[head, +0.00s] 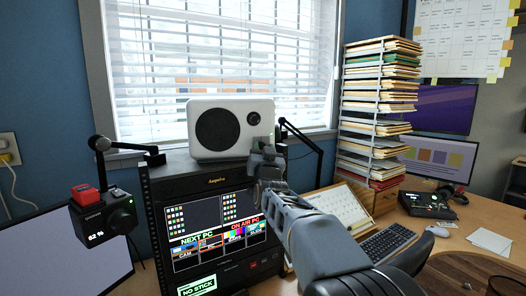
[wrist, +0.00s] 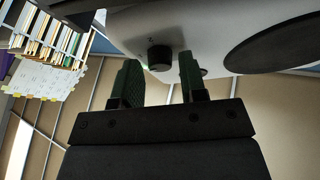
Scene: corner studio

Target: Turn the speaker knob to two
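The white speaker (head: 240,104) with a black round cone stands on top of the black equipment rack. Its dark knob (head: 253,118) is at the upper right of the front face. In the wrist view the speaker (wrist: 200,28) is upside down and the black knob (wrist: 159,57) shows between the lines of my fingertips. My gripper (head: 264,146) is in front of the speaker's lower right, below the knob in the head view. In the wrist view my gripper (wrist: 160,72) is open with a clear gap.
The rack (head: 215,180) with a lit screen is below the speaker. A black lamp arm (head: 305,140) stands right of the speaker. A tall paper stack (head: 378,110), a keyboard (head: 385,243) and monitors are further right.

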